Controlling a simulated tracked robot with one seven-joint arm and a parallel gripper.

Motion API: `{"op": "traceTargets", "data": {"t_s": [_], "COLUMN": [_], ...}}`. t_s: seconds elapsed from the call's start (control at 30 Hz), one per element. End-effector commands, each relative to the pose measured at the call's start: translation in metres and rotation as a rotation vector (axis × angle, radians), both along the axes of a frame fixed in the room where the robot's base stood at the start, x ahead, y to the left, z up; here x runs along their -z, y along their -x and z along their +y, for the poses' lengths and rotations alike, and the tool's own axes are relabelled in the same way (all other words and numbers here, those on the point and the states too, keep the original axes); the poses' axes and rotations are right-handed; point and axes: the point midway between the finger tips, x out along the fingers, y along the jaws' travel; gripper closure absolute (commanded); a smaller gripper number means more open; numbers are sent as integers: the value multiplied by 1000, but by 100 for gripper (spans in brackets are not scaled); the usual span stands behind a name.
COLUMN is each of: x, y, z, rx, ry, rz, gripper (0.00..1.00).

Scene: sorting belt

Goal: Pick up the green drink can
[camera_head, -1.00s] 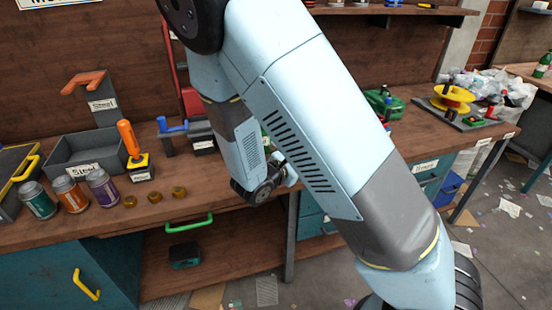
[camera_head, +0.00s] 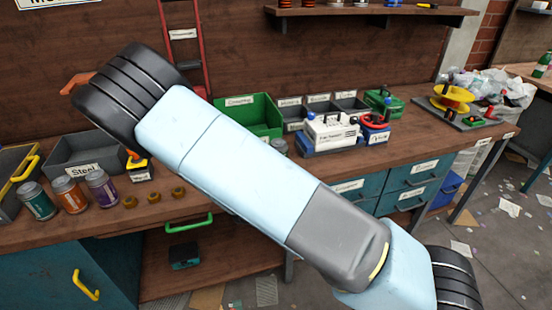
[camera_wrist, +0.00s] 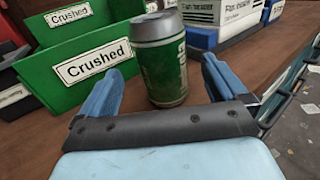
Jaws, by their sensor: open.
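The green drink can (camera_wrist: 162,75) stands upright on the wooden bench in the wrist view, beside the green Crushed bin. My gripper (camera_wrist: 162,68) is open, with one blue finger on each side of the can's lower part as seen from the wrist. Whether the fingers reach around the can or stop short of it, I cannot tell; no contact shows. In the head view, a grey can top (camera_head: 279,145) shows just above my arm, which hides the rest of it and my gripper.
The green Crushed bin (camera_head: 258,112) stands close to the can's left. A white and blue machine (camera_head: 330,133) stands to its right. Teal (camera_head: 38,201), orange (camera_head: 69,194) and purple (camera_head: 102,188) cans stand far left, before the grey Steel bin (camera_head: 60,158).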

Motion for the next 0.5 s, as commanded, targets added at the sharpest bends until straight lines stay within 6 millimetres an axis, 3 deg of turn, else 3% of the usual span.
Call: {"op": "traceTargets", "data": {"t_s": [0.1,0.5], "x": [0,-3], "y": [-14,-37], "z": [-5,-14], "rx": [1,1], "ry": [-1,-1], "rz": [1,0], "gripper": [1,1]}}
